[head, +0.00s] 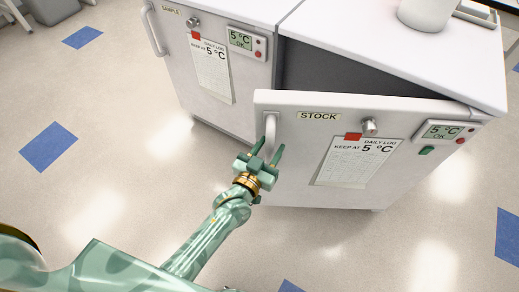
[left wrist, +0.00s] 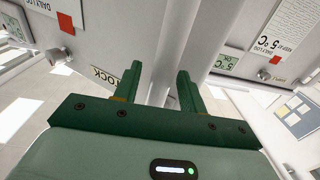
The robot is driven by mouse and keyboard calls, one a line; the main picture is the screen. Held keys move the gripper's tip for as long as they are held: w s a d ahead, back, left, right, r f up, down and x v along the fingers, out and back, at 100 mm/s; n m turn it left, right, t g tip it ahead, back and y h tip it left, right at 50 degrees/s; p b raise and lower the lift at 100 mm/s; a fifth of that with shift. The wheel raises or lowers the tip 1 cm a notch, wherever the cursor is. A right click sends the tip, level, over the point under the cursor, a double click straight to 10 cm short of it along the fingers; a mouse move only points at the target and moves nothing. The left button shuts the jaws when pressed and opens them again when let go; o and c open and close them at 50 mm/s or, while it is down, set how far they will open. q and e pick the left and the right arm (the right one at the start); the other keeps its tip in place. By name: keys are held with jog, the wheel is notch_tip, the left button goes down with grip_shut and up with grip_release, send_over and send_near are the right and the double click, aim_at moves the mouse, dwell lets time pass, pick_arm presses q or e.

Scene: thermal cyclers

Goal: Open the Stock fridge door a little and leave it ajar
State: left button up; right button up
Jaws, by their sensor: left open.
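The Stock fridge door (head: 290,165) stands ajar, swung out at its left side, with a dark gap (head: 340,75) above its top edge. It carries a STOCK label (head: 319,116) and a pale vertical handle (head: 271,128) near its left edge. My left gripper (head: 267,156) is open at the lower end of the handle, its green fingers on either side in the head view. In the left wrist view the open fingers (left wrist: 158,88) point at pale upright surfaces; I cannot tell whether they touch the handle. The STOCK label (left wrist: 104,77) shows beside one finger. My right gripper is not in view.
The Sample fridge (head: 215,75) stands shut to the left, with its own handle (head: 154,30). A white container (head: 427,12) stands on the Stock fridge's top. A log sheet (head: 350,163) and a temperature display (head: 442,131) are on the Stock door. The floor in front is clear.

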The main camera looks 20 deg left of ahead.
pick_arm(q)
jog(key=s+a+p, duration=0.2)
jog(key=s+p, duration=0.2)
jog(key=s, duration=1.1)
jog(key=shift+s+a, duration=0.35)
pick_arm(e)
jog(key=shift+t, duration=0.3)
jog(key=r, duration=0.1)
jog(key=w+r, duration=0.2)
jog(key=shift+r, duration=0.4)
